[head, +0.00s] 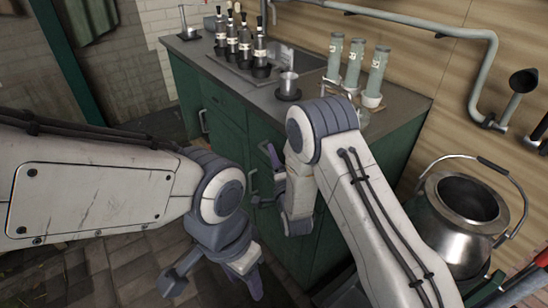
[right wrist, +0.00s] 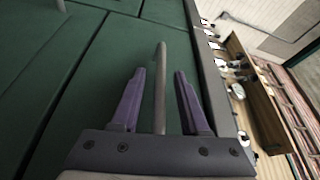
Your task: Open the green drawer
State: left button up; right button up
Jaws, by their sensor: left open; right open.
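The green cabinet (head: 226,106) has several door and drawer fronts with grey bar handles. My right gripper (head: 263,178) is at the cabinet front, below the countertop edge, and is open. In the right wrist view, its purple fingers stand on either side of a grey bar handle (right wrist: 160,88) on a green front (right wrist: 125,52), with gaps on both sides. The green fronts look flush and closed there. My right arm hides part of the cabinet front in the head view. My left gripper (head: 214,284) is open and empty, low over the floor, away from the cabinet.
The grey countertop (head: 408,108) carries dark-capped bottles (head: 245,48), a metal cup (head: 288,84) and tall glass bottles (head: 353,64). A metal churn (head: 466,205) stands right of the cabinet. Brick floor (head: 110,262) is clear at the lower left.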

grip_shut()
dwell(1.3)
